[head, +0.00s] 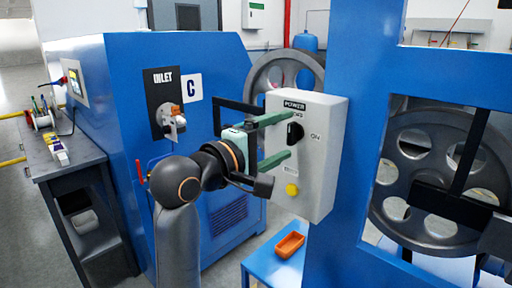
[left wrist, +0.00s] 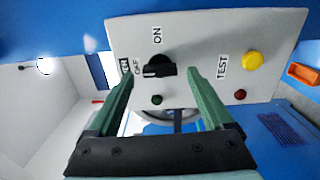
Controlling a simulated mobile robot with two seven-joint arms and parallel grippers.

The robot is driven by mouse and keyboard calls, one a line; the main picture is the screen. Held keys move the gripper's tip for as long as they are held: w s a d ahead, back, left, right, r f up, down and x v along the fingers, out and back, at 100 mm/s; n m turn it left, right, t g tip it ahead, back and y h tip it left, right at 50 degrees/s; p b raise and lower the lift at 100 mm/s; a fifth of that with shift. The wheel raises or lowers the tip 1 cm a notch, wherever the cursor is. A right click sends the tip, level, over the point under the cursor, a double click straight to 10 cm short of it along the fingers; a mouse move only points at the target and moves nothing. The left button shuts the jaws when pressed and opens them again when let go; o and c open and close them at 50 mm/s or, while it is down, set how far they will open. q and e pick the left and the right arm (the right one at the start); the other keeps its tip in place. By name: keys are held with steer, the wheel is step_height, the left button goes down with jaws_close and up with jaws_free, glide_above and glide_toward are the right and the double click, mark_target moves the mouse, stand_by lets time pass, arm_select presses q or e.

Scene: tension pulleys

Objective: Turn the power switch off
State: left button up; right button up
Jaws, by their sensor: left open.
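The power switch is a black knob (head: 295,133) on a light grey control box (head: 320,180), with OFF above it and ON to its right. In the left wrist view the knob (left wrist: 158,67) appears turned sideways, with a pale mark at its left end, toward the OFF label (left wrist: 138,66). My left gripper (head: 287,138) is open, its green fingers pointing at the box. Its fingertips lie above and below the knob in the head view and on either side of it in the left wrist view. Contact cannot be told. My right gripper is not in view.
The box also bears a yellow button (head: 292,190), with a TEST label and small red and green lights in the wrist view. A blue frame (head: 345,150) stands right of the box. An orange tray (head: 290,245) lies below. A blue machine (head: 120,90) stands left.

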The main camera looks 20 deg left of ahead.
arm_select(q)
steer(key=b+v, duration=0.6)
steer(key=v, duration=0.5)
steer(key=shift+b, duration=0.4)
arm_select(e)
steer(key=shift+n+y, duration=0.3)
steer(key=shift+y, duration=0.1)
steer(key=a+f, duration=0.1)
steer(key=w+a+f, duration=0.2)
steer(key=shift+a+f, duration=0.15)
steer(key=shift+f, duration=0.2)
arm_select(q)
steer(key=shift+s, duration=0.1)
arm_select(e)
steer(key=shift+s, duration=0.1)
